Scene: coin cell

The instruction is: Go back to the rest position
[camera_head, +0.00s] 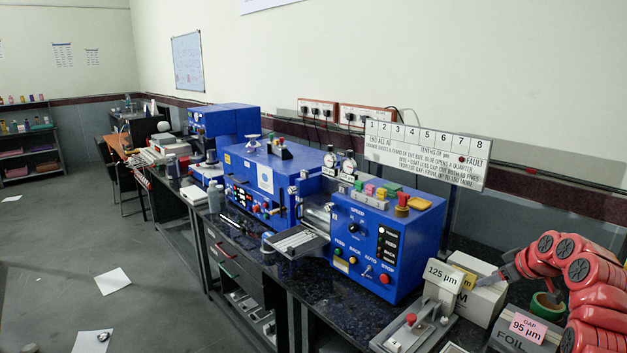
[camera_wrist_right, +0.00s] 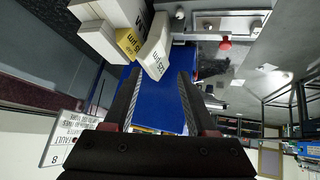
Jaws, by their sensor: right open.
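My red right arm comes in from the right edge of the head view, over the right end of the bench. The blue machine (camera_wrist_right: 158,108) shows behind the gap. The white 125 µm block (camera_head: 441,274) stands left of the gripper in the head view; it also shows just beyond the fingertips in the wrist view (camera_wrist_right: 154,50). My left gripper is not in view.
The white box (camera_head: 484,304), a pink GAP 95 µm card (camera_head: 528,326) and a green roll (camera_head: 547,305) crowd the bench's right end. A blue coating machine (camera_head: 380,245) and a numbered sign board (camera_head: 425,153) stand nearby. Floor at left is open, with loose papers (camera_head: 112,281).

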